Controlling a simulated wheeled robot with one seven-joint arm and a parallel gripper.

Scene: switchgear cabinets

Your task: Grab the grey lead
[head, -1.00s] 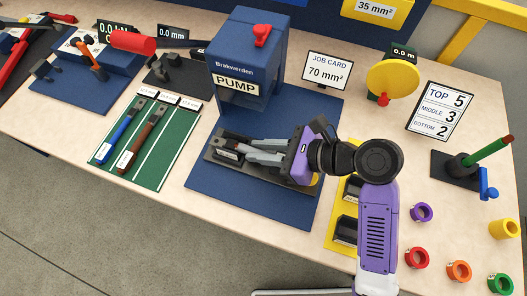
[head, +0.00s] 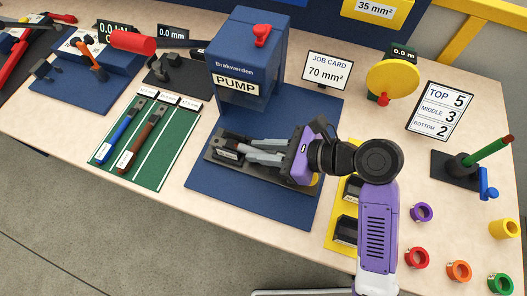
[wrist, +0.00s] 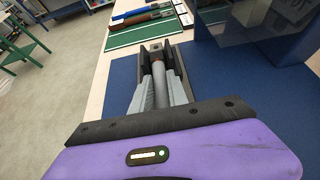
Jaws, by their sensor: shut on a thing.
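The grey lead (wrist: 159,78) lies in a dark cradle on the blue mat in front of the pump. In the wrist view it runs lengthwise between my two grey fingers, with a brown-orange section and a metal lug at its far end. My gripper (wrist: 160,92) is shut on the lead, one finger on each side. In the head view my gripper (head: 246,149) reaches in from the right, low over the cradle (head: 213,153). The fingers and purple hand hide most of the lead there.
The blue pump (head: 247,60) stands just behind the cradle. A green mat (head: 155,150) with a blue lead (head: 119,136) and a brown lead (head: 138,148) lies to the left. A yellow tray (head: 340,226) and several coloured rings are at the right. The job card (head: 327,69) reads 70 mm².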

